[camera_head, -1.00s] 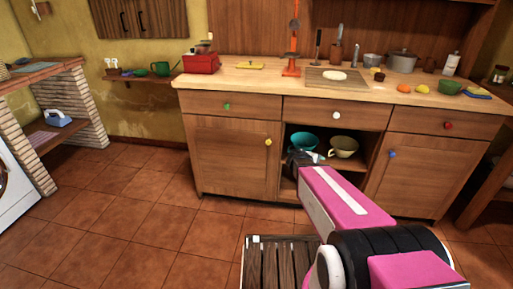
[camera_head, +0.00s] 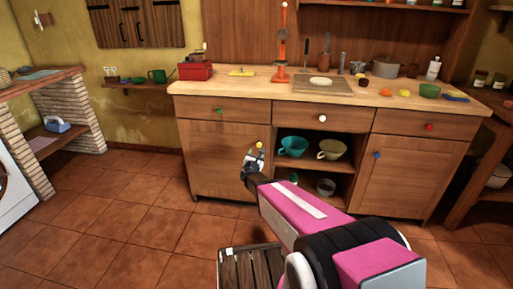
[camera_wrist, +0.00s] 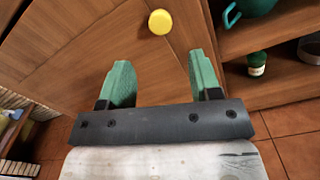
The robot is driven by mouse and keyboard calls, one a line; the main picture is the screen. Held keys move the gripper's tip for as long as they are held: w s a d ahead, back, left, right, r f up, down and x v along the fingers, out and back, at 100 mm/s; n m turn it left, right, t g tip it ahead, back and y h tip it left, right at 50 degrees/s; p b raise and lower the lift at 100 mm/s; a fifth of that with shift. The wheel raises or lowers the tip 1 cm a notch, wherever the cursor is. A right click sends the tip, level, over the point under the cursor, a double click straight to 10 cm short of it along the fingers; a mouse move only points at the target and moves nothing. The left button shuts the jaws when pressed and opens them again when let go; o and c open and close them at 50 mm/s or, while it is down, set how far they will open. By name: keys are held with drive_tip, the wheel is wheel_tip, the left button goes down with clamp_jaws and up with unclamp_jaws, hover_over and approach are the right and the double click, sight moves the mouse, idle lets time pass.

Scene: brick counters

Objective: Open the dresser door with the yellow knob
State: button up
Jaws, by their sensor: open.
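The dresser door (camera_head: 212,170) with the yellow knob (camera_head: 260,145) is the lower left door, and it is shut. My gripper (camera_head: 254,157) is in front of the door's right edge, just below and left of the knob in the head view. In the wrist view the yellow knob (camera_wrist: 160,22) is beyond the two green fingertips, between their lines and near the top of the picture. My gripper (camera_wrist: 158,78) is open with nothing between its fingers. The knob appears apart from both fingers.
A drawer with a green knob (camera_head: 219,111) is above the door. The right door has a blue knob (camera_head: 377,155). Tiled floor at left is clear.

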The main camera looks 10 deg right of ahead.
sight(259, 146)
drive_tip(key=x, duration=1)
clamp_jaws()
